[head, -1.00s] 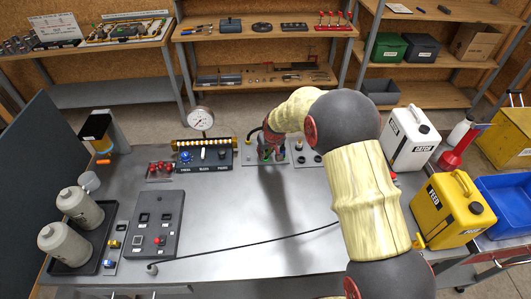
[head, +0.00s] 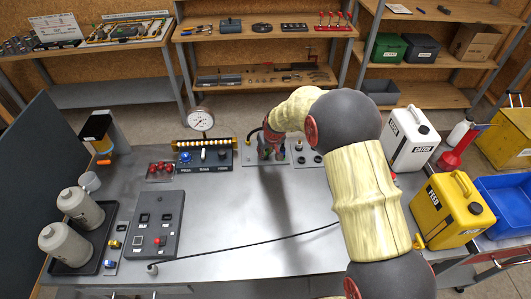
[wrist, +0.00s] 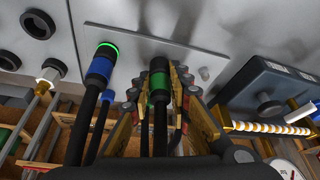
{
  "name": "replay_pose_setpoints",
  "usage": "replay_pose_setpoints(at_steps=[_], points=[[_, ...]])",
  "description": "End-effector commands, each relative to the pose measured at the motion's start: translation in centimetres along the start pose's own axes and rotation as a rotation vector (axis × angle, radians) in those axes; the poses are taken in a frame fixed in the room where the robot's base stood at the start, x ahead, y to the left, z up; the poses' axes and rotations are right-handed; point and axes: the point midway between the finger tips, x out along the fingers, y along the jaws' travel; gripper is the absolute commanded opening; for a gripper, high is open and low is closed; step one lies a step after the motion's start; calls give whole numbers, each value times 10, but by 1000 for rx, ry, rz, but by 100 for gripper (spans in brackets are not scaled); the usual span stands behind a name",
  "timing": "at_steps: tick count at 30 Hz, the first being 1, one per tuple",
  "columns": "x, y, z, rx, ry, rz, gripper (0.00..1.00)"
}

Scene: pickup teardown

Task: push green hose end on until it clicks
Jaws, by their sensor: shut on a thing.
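My gripper (wrist: 160,95) is shut on the green hose end (wrist: 159,82), with a finger on each side of it. The hose end's black tip points at the grey plate; whether it touches its port or sits in it cannot be told. In the head view my gripper (head: 271,152) is low at the panel at the back of the bench, mostly hidden by my arm. Beside it in the wrist view, a blue-banded hose end (wrist: 100,68) is at the plate, with a bright green ring at its top.
A bare black port (wrist: 38,24) and a port with a brass and white fitting (wrist: 52,70) lie left in the wrist view. A dark control box (wrist: 275,90) is at right. White (head: 410,140) and yellow (head: 455,210) jugs stand right of my arm. The bench middle (head: 240,215) is clear apart from a black cable.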

Motion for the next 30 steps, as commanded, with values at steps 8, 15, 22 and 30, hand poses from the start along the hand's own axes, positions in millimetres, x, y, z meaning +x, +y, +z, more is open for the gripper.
replay_pose_setpoints(at_steps=[8,15,22,30], points=[[-8,0,-3,0,1,0,0],[-13,0,-6,0,1,0,0],[-13,0,-5,0,0,0,0],[-20,0,-9,0,1,0,0]])
